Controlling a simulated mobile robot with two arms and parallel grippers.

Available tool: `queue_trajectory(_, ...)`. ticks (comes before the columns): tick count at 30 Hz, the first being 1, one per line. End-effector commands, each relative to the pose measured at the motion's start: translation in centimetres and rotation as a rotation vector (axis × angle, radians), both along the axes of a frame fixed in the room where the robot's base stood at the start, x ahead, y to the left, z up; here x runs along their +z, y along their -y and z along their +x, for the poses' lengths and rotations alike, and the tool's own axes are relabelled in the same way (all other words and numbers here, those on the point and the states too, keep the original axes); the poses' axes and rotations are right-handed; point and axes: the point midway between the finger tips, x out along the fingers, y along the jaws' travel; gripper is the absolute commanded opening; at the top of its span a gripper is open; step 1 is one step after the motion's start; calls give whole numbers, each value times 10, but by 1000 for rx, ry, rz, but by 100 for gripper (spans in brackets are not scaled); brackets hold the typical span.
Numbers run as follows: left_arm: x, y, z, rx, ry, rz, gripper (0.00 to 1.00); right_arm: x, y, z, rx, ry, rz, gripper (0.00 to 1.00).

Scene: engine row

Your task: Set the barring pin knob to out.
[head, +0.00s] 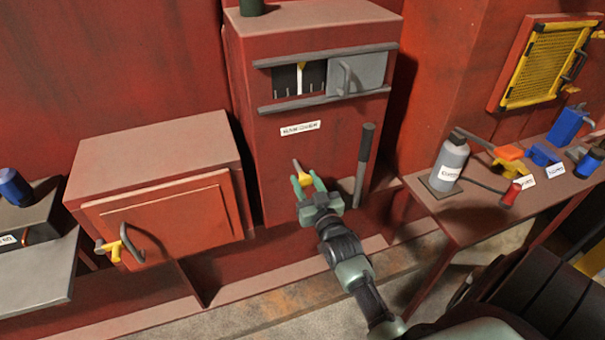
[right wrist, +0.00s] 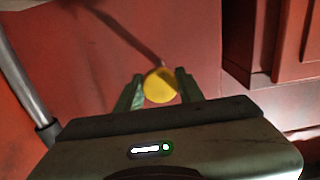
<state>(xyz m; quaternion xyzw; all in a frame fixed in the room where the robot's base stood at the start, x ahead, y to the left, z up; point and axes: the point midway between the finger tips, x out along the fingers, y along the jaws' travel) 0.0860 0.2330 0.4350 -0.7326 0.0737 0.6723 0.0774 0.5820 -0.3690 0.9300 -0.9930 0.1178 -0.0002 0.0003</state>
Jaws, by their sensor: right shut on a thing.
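The barring pin knob (head: 305,180) is yellow, on the lower front of the tall red cabinet (head: 270,160). A thin rod sticks out beyond it, up and to the left. My right gripper (head: 307,184) is shut on the knob, with one green finger on each side. In the right wrist view the round yellow knob (right wrist: 160,86) shows between the two fingertips (right wrist: 158,90), with the rod running up and left behind it. Whether the pin is in or out I cannot tell. My left gripper is not in view.
A dark-handled lever (head: 364,160) stands just right of the gripper. A red box with a door handle (head: 122,243) is at left. A side table (head: 465,215) at right bears a grey bottle (head: 451,162) and several tools. Above the knob is a sliding grey cover (head: 357,74).

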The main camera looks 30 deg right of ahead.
Motion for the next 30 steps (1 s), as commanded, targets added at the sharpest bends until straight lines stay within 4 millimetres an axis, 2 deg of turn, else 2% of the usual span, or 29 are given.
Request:
queue_trajectory(5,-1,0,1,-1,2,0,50,-5,-1,-1,0,-7,2,0)
queue_trajectory(6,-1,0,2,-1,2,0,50,-5,-1,-1,0,-8,2,43)
queue_trajectory(8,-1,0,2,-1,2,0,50,-5,-1,-1,0,-8,2,59)
queue_trajectory(17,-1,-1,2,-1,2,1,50,-3,0,-1,0,-5,1,59)
queue_trajectory(20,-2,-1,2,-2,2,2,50,-4,-2,-6,0,-5,1,59)
queue_trajectory(30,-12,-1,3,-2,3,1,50,-6,-15,-60,0,-7,2,59)
